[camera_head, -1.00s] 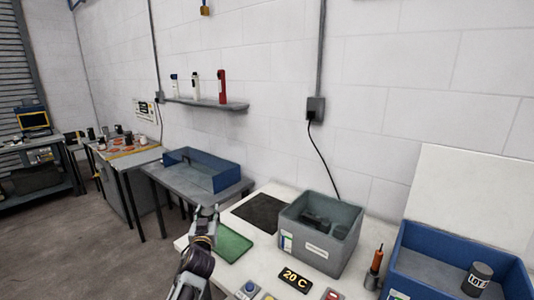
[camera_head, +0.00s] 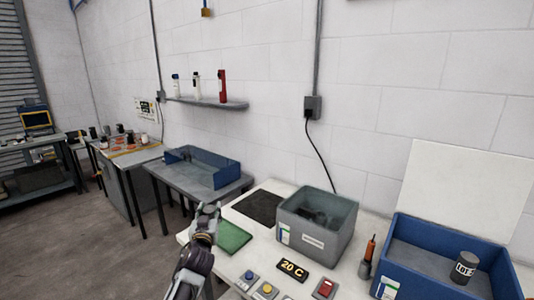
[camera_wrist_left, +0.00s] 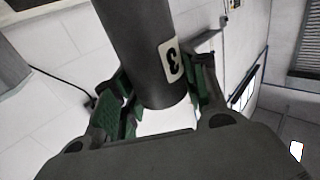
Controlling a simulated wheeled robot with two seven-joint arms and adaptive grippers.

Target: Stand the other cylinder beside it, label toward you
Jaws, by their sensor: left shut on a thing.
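My left gripper (camera_wrist_left: 158,90) is shut on a dark grey cylinder (camera_wrist_left: 138,45) in the left wrist view. The cylinder sits between the green finger pads, with a pale label reading 3 on its side. My right gripper is not in view.
A grey bin (camera_head: 320,245) with dark contents stands mid-table, beside a black mat (camera_head: 258,207) and a green tray (camera_head: 232,237). The blue bin's floor left of the cylinder is clear.

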